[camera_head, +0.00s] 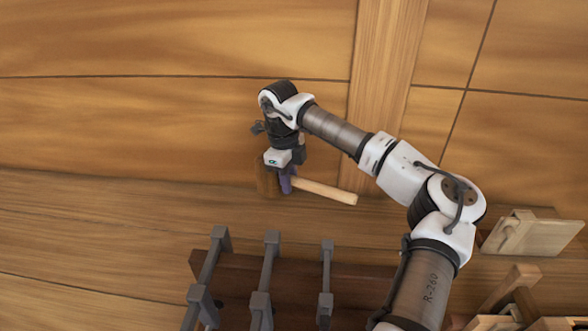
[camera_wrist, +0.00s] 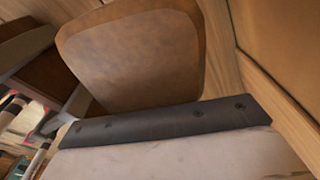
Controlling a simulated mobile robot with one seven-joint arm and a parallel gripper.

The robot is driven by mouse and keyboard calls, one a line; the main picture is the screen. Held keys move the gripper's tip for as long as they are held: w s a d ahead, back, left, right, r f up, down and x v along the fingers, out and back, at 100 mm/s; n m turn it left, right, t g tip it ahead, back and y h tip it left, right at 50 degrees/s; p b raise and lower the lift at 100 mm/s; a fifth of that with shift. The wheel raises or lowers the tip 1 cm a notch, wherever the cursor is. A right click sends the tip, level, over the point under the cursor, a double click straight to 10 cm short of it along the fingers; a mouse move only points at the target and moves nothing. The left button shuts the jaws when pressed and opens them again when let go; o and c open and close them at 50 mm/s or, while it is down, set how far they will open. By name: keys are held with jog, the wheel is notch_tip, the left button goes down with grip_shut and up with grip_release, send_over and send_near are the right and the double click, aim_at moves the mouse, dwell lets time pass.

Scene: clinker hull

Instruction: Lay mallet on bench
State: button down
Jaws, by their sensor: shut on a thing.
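The mallet has a brown block head (camera_head: 266,180) and a pale round handle (camera_head: 325,190) that points right and slightly down. My gripper (camera_head: 287,182) is shut on the mallet near the head, with the handle sticking out to the right. In the wrist view the mallet head (camera_wrist: 130,55) fills the upper middle, close to the camera. A plank-like wooden surface (camera_head: 110,215) lies below and behind the mallet in the head view. I cannot tell whether this is the bench, or whether the mallet touches it.
Several grey clamps (camera_head: 270,255) stand over a dark brown board (camera_head: 360,280) in front of the mallet. Pale wooden pieces (camera_head: 532,236) are at the right. The hull's planked wall (camera_head: 170,120) rises behind my arm. The wrist view shows small cluttered objects (camera_wrist: 15,120) at lower left.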

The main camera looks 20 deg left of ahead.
jog(key=shift+s+f, duration=0.15)
jog(key=shift+f, duration=1)
jog(key=shift+f+b, duration=1.9)
jog(key=shift+f, duration=2.25)
jog(key=c, duration=1.2)
grip_release()
jog(key=r+b, duration=0.1)
jog(key=r, duration=0.3)
jog(key=a+r+b, duration=0.1)
jog(key=r, duration=0.4)
jog(key=r+b, duration=0.1)
jog(key=r, duration=0.3)
jog(key=shift+a+r+b, duration=0.2)
jog(key=shift+r+b, duration=0.1)
jog(key=shift+r, duration=0.1)
jog(key=shift+d+f, duration=0.1)
